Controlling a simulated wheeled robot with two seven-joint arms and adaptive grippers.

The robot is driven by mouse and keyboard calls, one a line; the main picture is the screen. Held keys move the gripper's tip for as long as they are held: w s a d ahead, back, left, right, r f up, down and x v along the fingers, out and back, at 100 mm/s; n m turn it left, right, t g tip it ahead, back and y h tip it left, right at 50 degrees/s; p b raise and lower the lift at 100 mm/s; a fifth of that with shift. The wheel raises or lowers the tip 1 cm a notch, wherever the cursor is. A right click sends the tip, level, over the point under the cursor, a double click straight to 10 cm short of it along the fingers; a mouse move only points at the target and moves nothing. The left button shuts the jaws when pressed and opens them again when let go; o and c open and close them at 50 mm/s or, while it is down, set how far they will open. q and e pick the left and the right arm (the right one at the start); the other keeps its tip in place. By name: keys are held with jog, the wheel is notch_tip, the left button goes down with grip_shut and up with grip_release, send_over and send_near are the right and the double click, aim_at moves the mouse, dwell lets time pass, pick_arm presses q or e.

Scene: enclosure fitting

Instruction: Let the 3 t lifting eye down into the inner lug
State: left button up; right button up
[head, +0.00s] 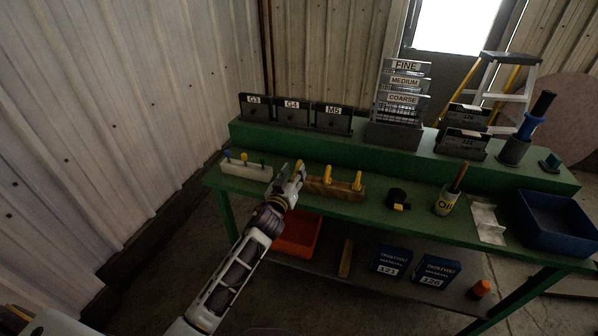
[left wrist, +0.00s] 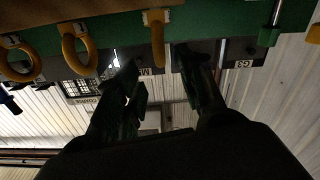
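A wooden block (head: 320,187) on the green bench holds several yellow lifting eyes. One lifting eye (head: 298,166) stands at its left end, and two more, the middle eye (head: 327,175) and the right eye (head: 357,181), stand along it. My left gripper (head: 293,172) is at the left-end eye. In the left wrist view, the open fingers (left wrist: 156,66) lie on either side of that eye (left wrist: 155,38), seen edge-on, with gaps visible. I cannot identify the inner lug. My right gripper is not in view.
A pale block (head: 246,171) with coloured pins stands left of the wooden block. Labelled dark holders (head: 292,114) line the raised back shelf.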

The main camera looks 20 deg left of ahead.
aim_at(298, 163)
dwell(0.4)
pick_arm(q)
jog(key=shift+w+f+p, duration=0.15)
jog(key=shift+w+p, duration=0.4)
jog(key=shift+w, duration=2.05)
grip_shut()
